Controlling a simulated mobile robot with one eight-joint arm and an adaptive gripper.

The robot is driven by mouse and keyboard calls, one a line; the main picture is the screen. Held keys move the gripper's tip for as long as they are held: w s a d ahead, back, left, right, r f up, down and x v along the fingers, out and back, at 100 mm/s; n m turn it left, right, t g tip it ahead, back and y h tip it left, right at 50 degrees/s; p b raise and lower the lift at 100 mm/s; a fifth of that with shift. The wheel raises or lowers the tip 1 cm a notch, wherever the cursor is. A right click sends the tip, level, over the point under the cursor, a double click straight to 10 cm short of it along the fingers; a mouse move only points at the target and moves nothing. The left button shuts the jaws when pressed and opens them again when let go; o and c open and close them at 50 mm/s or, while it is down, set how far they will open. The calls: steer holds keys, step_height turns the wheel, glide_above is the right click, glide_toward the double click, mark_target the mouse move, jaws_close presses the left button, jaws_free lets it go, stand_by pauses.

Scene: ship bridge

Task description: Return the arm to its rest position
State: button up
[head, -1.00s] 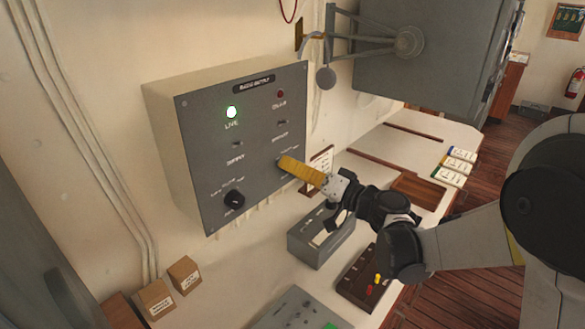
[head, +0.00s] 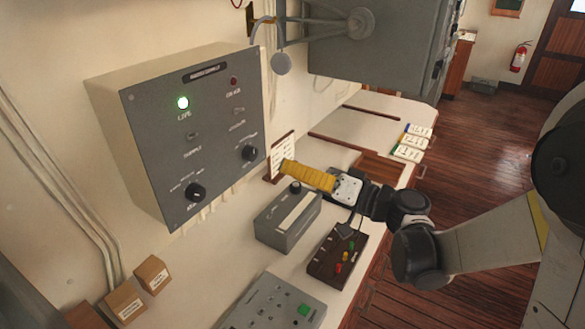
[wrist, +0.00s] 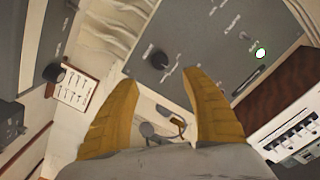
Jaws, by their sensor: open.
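My gripper (head: 290,169) has yellow fingers and stands off the front of the grey radio output panel (head: 215,130), to the right of its lower right edge in the head view. In the wrist view the two fingers of my gripper (wrist: 162,80) are spread apart with nothing between them. The panel (wrist: 200,50) shows beyond the fingertips there, clear of them. My arm reaches in from the right in the head view, above the desk.
The panel has a lit green lamp (head: 183,103), a dark red lamp (head: 233,81) and two black knobs. Below my gripper, a grey box (head: 290,225) and a dark box with coloured buttons (head: 337,255) stand on the desk. A large grey cabinet (head: 380,60) hangs above. Open floor lies right.

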steer(key=shift+s, duration=0.1)
steer(key=s+d+f+m+g+h, duration=0.1)
steer(key=s+d+f+h, duration=0.2)
steer(key=s+d+h, duration=0.4)
steer(key=s+d+f+m+h, duration=0.2)
steer(key=s+d+h, duration=0.6)
steer(key=s+d, duration=0.5)
steer(key=shift+s+d+f+g+h, duration=0.2)
steer(key=shift+s+f+g+h, duration=0.15)
steer(key=shift+f, duration=0.35)
